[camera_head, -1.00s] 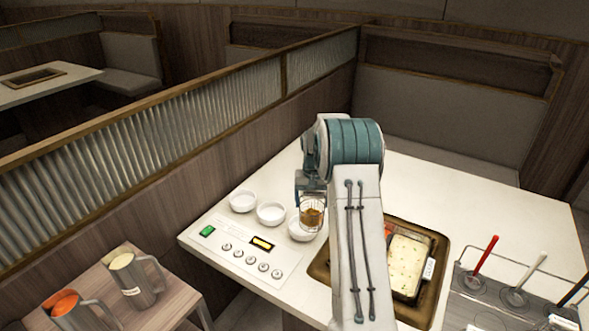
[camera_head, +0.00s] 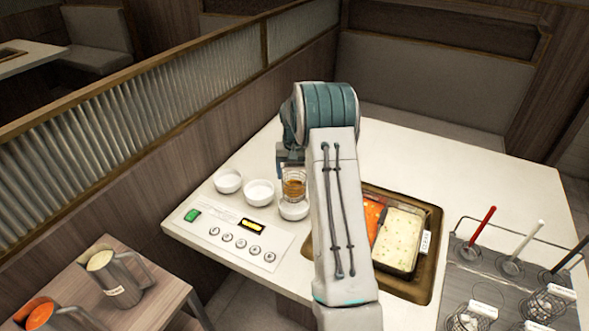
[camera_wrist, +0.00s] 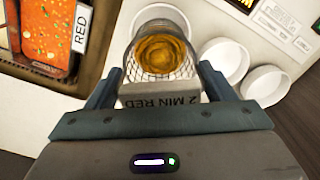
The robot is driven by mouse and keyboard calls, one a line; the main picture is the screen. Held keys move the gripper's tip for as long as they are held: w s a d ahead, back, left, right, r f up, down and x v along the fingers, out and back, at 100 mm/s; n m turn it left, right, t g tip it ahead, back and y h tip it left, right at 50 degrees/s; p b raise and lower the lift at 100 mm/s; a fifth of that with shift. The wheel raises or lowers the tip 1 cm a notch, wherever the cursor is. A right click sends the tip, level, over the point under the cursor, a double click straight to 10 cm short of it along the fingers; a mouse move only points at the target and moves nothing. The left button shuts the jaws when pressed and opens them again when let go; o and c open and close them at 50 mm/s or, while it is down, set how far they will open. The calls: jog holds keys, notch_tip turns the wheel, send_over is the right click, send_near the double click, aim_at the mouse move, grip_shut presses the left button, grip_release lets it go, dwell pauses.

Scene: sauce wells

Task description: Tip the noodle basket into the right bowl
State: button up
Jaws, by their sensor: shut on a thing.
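My gripper (camera_wrist: 160,90) is shut on the grey tag of the noodle basket, which reads "2 MIN RED". The wire basket (camera_head: 294,175) holds orange-brown noodles (camera_wrist: 162,52) and looks roughly upright. It hangs just above the right bowl (camera_head: 293,211), the rightmost of three white bowls in a row. In the wrist view that bowl's rim (camera_wrist: 160,10) shows behind the basket, and most of the bowl is hidden. The middle bowl (camera_head: 259,191) and left bowl (camera_head: 228,181) stand beside it and look empty.
A hot pot with red and pale broth halves (camera_head: 401,240) is sunk in the table to the right, partly behind my arm. A button panel (camera_head: 240,238) lies in front of the bowls. Jugs (camera_head: 122,278) stand on a side table; ladles and baskets (camera_head: 510,265) are at the right.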

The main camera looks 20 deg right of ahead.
aim_at(295, 183)
jog(key=shift+f+b, duration=1.45)
jog(key=shift+f, duration=1)
jog(key=shift+w, duration=0.1)
jog(key=shift+w+a, duration=0.3)
jog(key=shift+w, duration=0.6)
jog(key=shift+d+f+b, duration=0.1)
jog(key=shift+f+b, duration=0.2)
jog(key=shift+b, duration=0.35)
jog(key=shift+s+r+t+b, duration=0.15)
jog(key=shift+s+t+b, duration=0.1)
jog(key=shift+t+b, duration=0.7)
jog(key=t+b, duration=0.1)
jog(key=b, duration=0.3)
jog(key=t+y+b, duration=0.1)
jog(key=b, duration=0.3)
jog(key=shift+s+d+r+t, duration=0.15)
jog(key=shift+s+r+t, duration=0.05)
jog(key=shift+s+t, duration=0.15)
jog(key=shift+t+b, duration=0.3)
jog(key=shift+b, duration=0.8)
jog(key=t+b, duration=0.1)
jog(key=b, duration=0.4)
jog(key=shift+s, duration=0.2)
jog(key=t+b, duration=0.1)
jog(key=b, duration=0.5)
jog(key=t+y+b, duration=0.1)
jog(key=t+b, duration=0.1)
jog(key=b, duration=0.5)
jog(key=shift+s+d, duration=0.1)
jog(key=shift+s, duration=0.3)
